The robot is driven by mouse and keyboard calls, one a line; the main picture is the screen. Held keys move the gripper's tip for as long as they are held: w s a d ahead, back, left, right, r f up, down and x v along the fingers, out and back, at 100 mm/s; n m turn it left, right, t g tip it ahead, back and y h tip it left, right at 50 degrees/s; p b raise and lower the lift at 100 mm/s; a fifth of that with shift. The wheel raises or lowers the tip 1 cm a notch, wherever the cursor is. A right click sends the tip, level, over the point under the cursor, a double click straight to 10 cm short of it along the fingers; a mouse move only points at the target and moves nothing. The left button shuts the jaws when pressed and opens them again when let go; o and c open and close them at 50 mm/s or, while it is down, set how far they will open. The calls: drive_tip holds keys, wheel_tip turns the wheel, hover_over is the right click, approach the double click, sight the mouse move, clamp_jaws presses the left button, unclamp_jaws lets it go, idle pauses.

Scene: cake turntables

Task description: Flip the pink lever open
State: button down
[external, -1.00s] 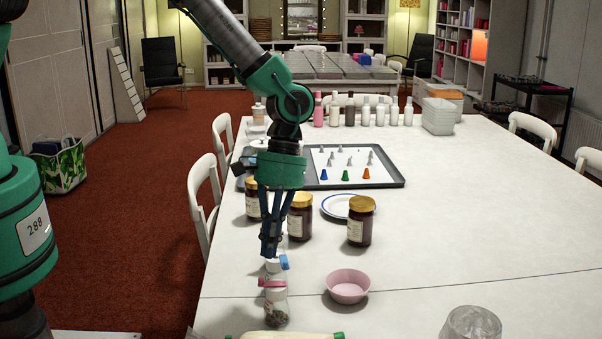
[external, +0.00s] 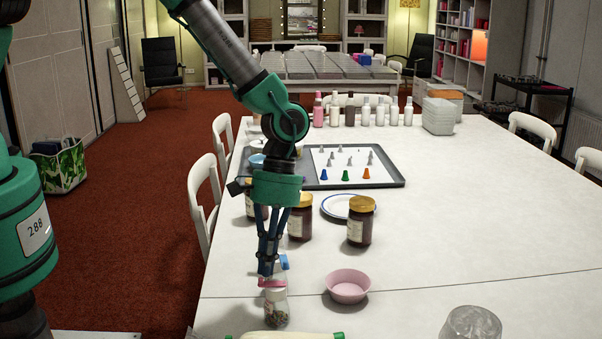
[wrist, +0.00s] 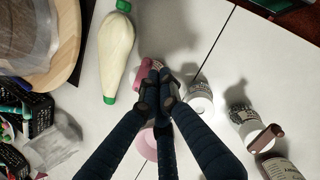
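A small clear jar (external: 276,311) with a white top and dark contents stands near the table's front left. Its pink lever (external: 272,283) lies across the top. My gripper (external: 268,272) points down right at the lever, with its fingertips drawn together. In the wrist view the fingertips (wrist: 156,88) are close together beside the pink lever (wrist: 143,78); I cannot tell whether they touch it.
A pink bowl (external: 348,286) stands right of the jar. A cream bottle with green ends (wrist: 117,58) lies in front. Dark jars with gold lids (external: 361,222) and a plate (external: 340,206) stand behind. The table's right side is mostly clear.

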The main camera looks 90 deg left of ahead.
sight(262, 279)
drive_tip(key=shift+s+d+n+t+p, duration=0.1)
drive_tip(key=shift+n+t+p, duration=0.1)
drive_tip(key=shift+n, duration=0.45)
drive_tip(key=shift+s+d+n+t+p, duration=0.1)
drive_tip(key=shift+n+t, duration=0.1)
drive_tip(key=shift+n, duration=0.45)
